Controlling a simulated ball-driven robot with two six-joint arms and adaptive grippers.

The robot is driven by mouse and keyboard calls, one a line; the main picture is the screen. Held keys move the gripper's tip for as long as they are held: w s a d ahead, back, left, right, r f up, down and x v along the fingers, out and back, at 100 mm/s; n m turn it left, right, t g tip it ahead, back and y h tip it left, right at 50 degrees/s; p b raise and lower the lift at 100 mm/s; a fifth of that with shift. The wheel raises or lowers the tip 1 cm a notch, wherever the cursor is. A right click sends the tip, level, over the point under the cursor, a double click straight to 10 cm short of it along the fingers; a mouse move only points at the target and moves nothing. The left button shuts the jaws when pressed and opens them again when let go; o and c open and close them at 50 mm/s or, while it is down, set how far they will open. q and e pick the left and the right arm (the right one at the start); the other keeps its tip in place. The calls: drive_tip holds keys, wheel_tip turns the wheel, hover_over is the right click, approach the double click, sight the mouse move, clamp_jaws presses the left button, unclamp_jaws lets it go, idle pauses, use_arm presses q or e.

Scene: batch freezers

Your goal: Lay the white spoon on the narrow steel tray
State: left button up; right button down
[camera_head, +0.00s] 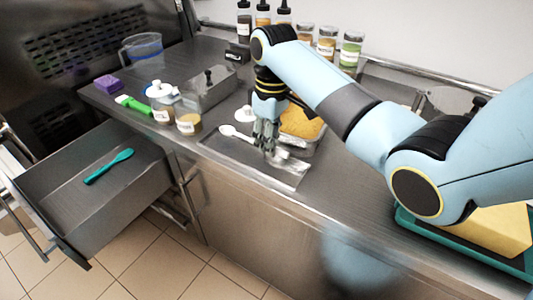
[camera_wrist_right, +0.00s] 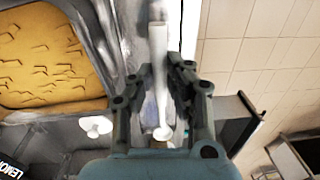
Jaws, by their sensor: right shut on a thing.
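The white spoon (camera_head: 235,132) is held in my right gripper (camera_head: 268,146), with its bowl end pointing left in the head view. In the wrist view the spoon's pale handle (camera_wrist_right: 160,60) runs upright between the fingers of my right gripper (camera_wrist_right: 177,72), and its rounded end shows near the palm. The narrow steel tray (camera_head: 284,177) lies along the counter's front edge, under the gripper. I cannot tell whether the spoon touches it. A shiny pale piece by the fingertips is too small to make out. My left gripper is out of view.
A pan of yellow food (camera_head: 300,124) stands just behind the gripper; it also shows in the wrist view (camera_wrist_right: 45,50). Jars (camera_head: 189,123), a green-handled tool (camera_head: 133,104) and a purple sponge (camera_head: 107,84) are left. An open drawer (camera_head: 140,205) holds a teal spatula (camera_head: 108,167).

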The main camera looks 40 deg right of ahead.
sight(266, 162)
drive_tip(key=shift+w+d+f, duration=0.1)
drive_tip(key=shift+w+f, duration=0.35)
drive_tip(key=shift+w, duration=0.25)
drive_tip(key=shift+f, duration=2)
drive_tip(key=shift+f, duration=0.15)
drive_tip(key=c, duration=1.3)
unclamp_jaws()
drive_tip(key=r, duration=1.2)
drive_tip(key=shift+w+d+r, duration=0.1)
drive_tip(key=shift+d+r, duration=0.1)
drive_tip(key=shift+d, duration=0.15)
drive_tip(key=shift+f, duration=0.1)
